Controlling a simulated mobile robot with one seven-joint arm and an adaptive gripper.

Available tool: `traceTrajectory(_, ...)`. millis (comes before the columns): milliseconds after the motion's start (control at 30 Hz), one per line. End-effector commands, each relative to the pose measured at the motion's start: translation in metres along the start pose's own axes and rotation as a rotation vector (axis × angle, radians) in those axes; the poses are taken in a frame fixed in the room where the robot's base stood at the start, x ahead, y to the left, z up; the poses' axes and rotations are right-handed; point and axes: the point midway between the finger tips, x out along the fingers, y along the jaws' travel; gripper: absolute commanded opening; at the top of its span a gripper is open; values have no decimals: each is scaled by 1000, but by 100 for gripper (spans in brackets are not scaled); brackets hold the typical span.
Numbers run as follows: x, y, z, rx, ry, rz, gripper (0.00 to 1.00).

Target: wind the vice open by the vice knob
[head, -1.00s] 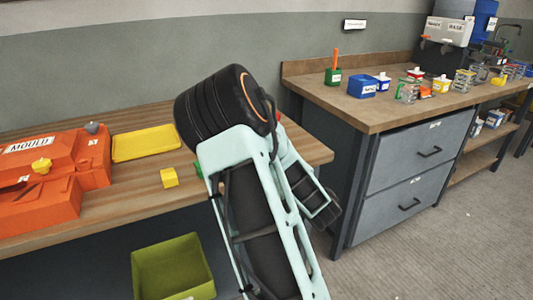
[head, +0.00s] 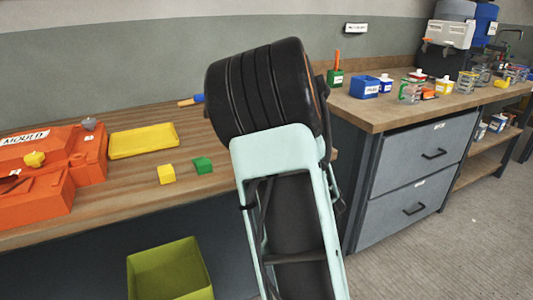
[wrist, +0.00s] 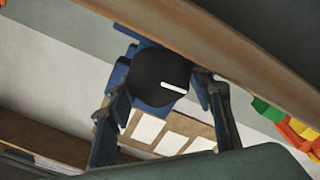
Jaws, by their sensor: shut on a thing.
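The vice knob (wrist: 158,80) is a round black knob with a white mark, in the middle of the wrist view. My gripper (wrist: 161,88) has one finger on each side of it and is shut on it. Blue parts of what looks like the vice (wrist: 120,72) show behind the knob, partly covered by it and the fingers. How far apart the vice jaws are cannot be told. In the head view my arm hides the knob, the vice and my fingers.
On the bench stand an orange mould (head: 45,175), a yellow tray (head: 143,141), a yellow block (head: 166,174) and a green block (head: 202,165). A green bin (head: 168,268) is below. A drawer cabinet (head: 410,185) stands to the right.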

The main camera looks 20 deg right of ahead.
Motion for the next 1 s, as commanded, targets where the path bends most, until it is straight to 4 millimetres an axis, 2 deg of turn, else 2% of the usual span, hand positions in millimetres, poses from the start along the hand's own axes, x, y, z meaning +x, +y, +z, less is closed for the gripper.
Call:
traceTrajectory(667,0,-1,-1,-67,2,-2,23)
traceTrajectory(700,0,-1,-1,-67,2,-2,49)
traceTrajectory(867,0,-1,-1,-67,2,-2,66)
traceTrajectory(1000,0,-2,0,-66,1,-3,66)
